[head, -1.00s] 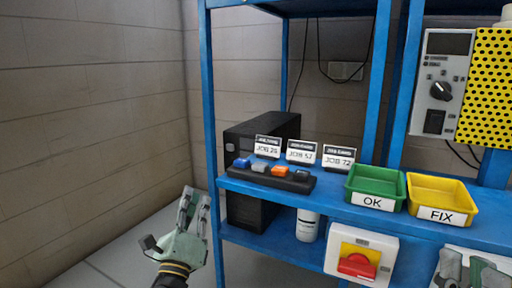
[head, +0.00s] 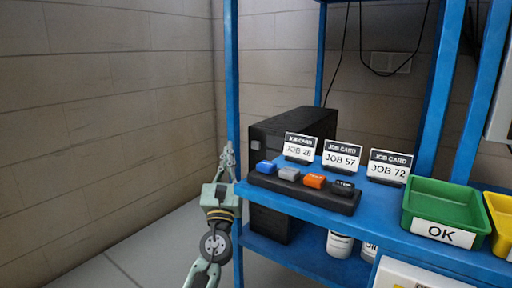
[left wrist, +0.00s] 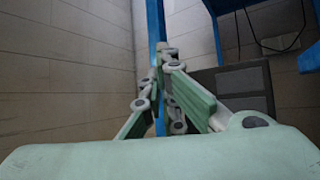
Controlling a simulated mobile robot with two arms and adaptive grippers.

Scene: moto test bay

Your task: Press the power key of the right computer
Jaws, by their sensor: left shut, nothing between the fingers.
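A black computer tower (head: 282,133) stands at the back left of the blue shelf. A dark box part (head: 268,222) shows below the shelf board; I cannot tell whether it belongs to the same tower. Only one tower is clearly seen, and no power key can be made out. My left gripper (head: 227,152) is shut and empty, pointing up just left of the blue front post, beside the tower. In the left wrist view its closed fingers (left wrist: 165,58) are in front of the blue post, with a dark grey box (left wrist: 236,90) to the right. My right gripper is out of view.
The blue post (head: 232,75) stands close to my left gripper. A black holder (head: 300,190) with several coloured blocks, job cards (head: 342,157) and a green OK tray (head: 440,205) occupy the shelf. White containers (head: 340,243) stand below. The floor at left is free.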

